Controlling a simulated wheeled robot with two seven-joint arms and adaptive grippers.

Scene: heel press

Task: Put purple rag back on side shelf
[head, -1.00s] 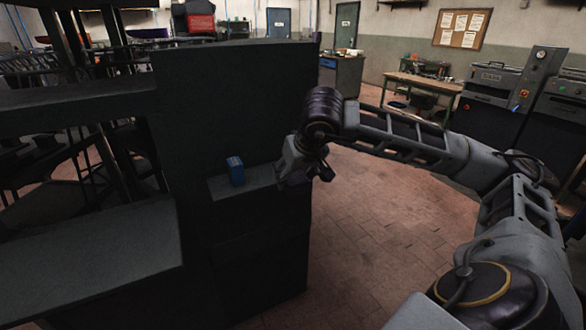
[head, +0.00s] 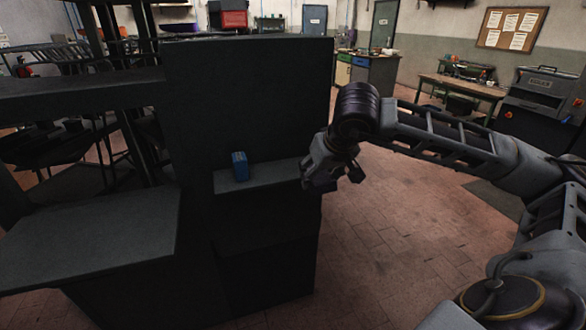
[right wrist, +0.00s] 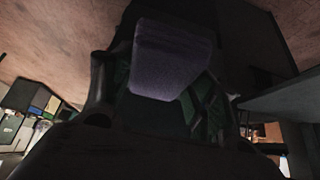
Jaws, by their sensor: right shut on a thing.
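The purple rag (right wrist: 172,58) shows in the right wrist view as a dull purple block between the fingers of my right gripper (right wrist: 160,90). In the head view my right gripper (head: 332,182) is at the right end of the side shelf (head: 270,178), close to its edge; I cannot tell whether it touches. The rag cannot be made out in the head view. The side shelf is a narrow dark ledge on the side of the press. My left gripper is not in view.
A small blue box (head: 240,166) stands on the side shelf, left of my right gripper. The tall dark press panel (head: 250,90) rises behind the shelf. A wide dark table surface (head: 90,240) lies at the left. Open tiled floor (head: 420,240) is at the right.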

